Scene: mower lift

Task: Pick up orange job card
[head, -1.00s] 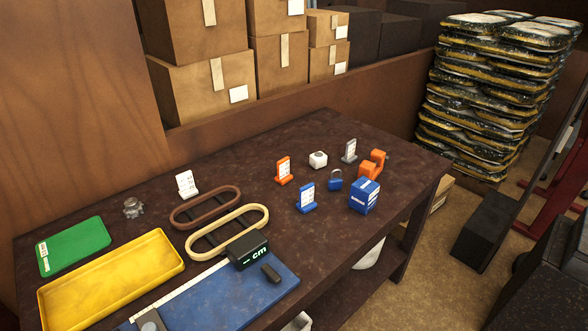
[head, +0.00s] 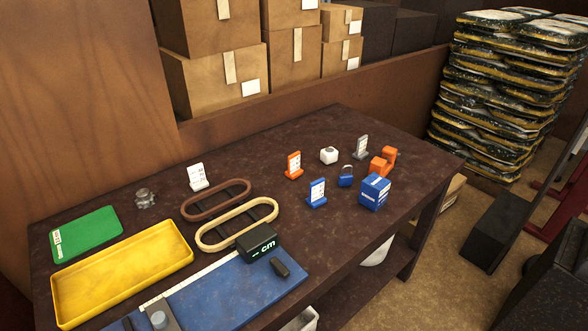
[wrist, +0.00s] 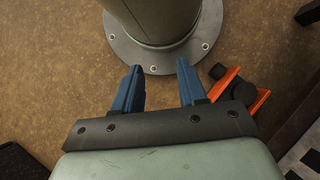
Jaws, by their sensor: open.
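The orange job card (head: 293,165) stands upright in its small orange holder towards the back middle of the dark table, in the head view. A blue job card (head: 317,193), a grey one (head: 361,147) and a white one (head: 198,177) stand in similar holders on the same table. My gripper (wrist: 160,85) shows only in the wrist view. Its two blue fingers are apart with nothing between them. It is over the brown floor by a round grey flanged column base, away from the table cards.
Near the orange card are a white block (head: 329,155), a blue padlock (head: 346,177), an orange tape dispenser (head: 384,162) and a blue box (head: 374,192). Two belt loops, a yellow tray (head: 122,275), a green board (head: 86,234) and a blue measuring board (head: 225,290) fill the left and front.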

